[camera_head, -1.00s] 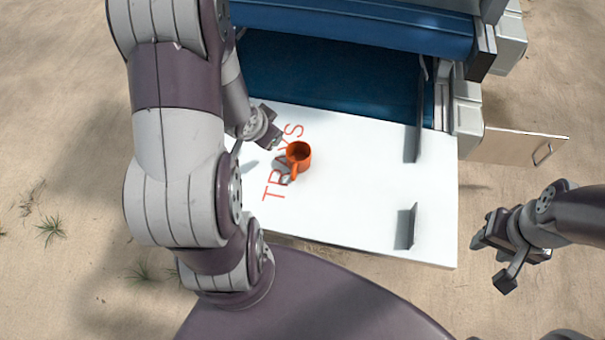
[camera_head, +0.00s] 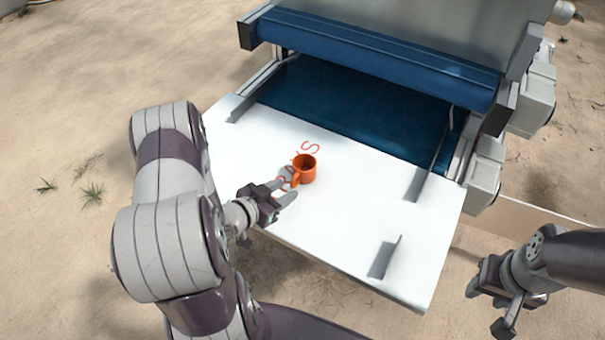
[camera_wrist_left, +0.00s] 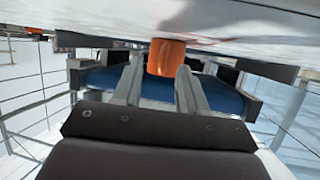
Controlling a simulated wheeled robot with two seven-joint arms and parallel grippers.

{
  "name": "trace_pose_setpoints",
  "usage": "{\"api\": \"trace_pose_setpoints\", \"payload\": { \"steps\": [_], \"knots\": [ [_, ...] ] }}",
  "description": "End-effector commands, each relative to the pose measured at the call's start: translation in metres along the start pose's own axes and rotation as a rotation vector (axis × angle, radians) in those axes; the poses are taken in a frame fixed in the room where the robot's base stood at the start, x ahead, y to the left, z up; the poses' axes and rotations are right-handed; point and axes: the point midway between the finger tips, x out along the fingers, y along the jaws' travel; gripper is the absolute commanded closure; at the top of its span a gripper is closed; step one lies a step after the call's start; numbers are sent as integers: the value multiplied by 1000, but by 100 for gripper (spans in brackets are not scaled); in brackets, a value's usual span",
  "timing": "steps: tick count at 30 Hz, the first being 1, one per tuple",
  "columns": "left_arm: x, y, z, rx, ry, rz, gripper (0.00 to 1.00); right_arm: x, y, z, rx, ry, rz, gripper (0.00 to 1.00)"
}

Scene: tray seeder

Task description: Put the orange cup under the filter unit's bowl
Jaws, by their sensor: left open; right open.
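The orange cup (camera_head: 304,170) stands upright on the white shelf (camera_head: 350,215), on the red lettering, with its handle toward the lower left. My left gripper (camera_head: 281,192) is open, low over the shelf and just to the near left of the cup. In the left wrist view, which is upside down, the cup (camera_wrist_left: 165,57) shows ahead, between the tips of the open fingers (camera_wrist_left: 160,78); I see no contact. My right gripper (camera_head: 492,305) is open and empty, off the shelf at lower right. I cannot make out the filter unit or its bowl.
The blue and grey seeder machine (camera_head: 380,60) stands behind the shelf, with a dark blue bed (camera_head: 345,105) under its roller. Upright grey guides (camera_head: 385,257) stand on the shelf's right side. The shelf's middle is clear. Sandy ground surrounds it.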

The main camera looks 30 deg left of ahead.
Motion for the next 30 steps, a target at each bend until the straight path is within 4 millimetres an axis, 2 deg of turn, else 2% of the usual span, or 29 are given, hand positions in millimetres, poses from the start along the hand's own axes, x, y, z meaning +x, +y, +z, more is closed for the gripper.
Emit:
{"api": "trace_pose_setpoints", "payload": {
  "steps": [3, 5, 12, 14, 16, 17, 30],
  "knots": [
    [22, 0, 1, 2, 0, 4, 58, 2, 0, 0, 0, 0, 0, 57],
    [29, -1, 1, 1, 0, 2, 58, 2, 0, 0, 0, 0, 0, 57],
    [32, -1, 0, 0, 0, 0, 58, 2, 0, 0, 0, 0, 0, 57],
    [32, -1, 0, 0, -1, 0, 74, 2, 0, 0, 0, 0, 0, 57],
    [32, -1, 0, 0, -1, 0, 97, 2, 0, 0, 0, 0, 0, 57],
    [32, -1, 0, 0, -1, 0, 100, 2, 0, 0, 0, 0, 0, 57],
    [31, -1, -1, 0, -2, 0, 100, 1, 0, 0, 0, 0, 0, 57]
  ]
}}
